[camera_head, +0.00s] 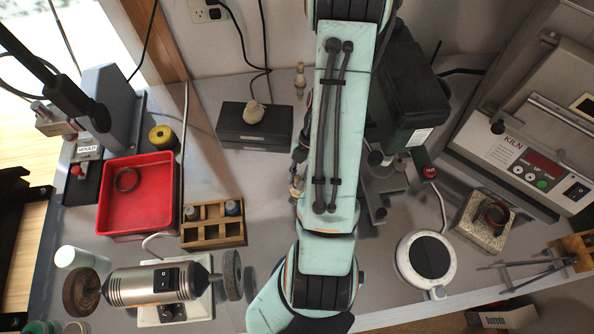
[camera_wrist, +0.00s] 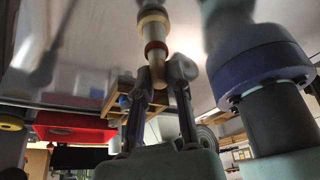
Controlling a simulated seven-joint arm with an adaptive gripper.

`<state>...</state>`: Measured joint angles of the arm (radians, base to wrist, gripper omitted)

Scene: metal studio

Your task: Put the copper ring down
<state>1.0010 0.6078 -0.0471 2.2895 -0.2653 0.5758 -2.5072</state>
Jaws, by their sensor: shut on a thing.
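My gripper (camera_wrist: 165,75) is shut on the lower end of a tan, turned, peg-like piece (camera_wrist: 153,25) with a reddish-brown band around it. I cannot tell whether this band is a separate copper ring. In the head view my arm hides most of the gripper; a tan part of the held piece (camera_head: 296,188) shows at the arm's left edge. A dark brownish ring (camera_head: 127,180) lies in the red tray (camera_head: 138,222). Another coppery ring (camera_head: 495,213) sits on the pale brick (camera_head: 471,228) at the right. I cannot tell from colour which is the copper ring.
A wooden compartment block (camera_head: 213,236) and a polishing motor (camera_head: 155,284) stand left of my arm. A similar tan piece (camera_head: 300,78) stands behind, beside a black box (camera_head: 253,133). A round white-rimmed device (camera_head: 428,257) is at the right. Bare bench shows between block and arm.

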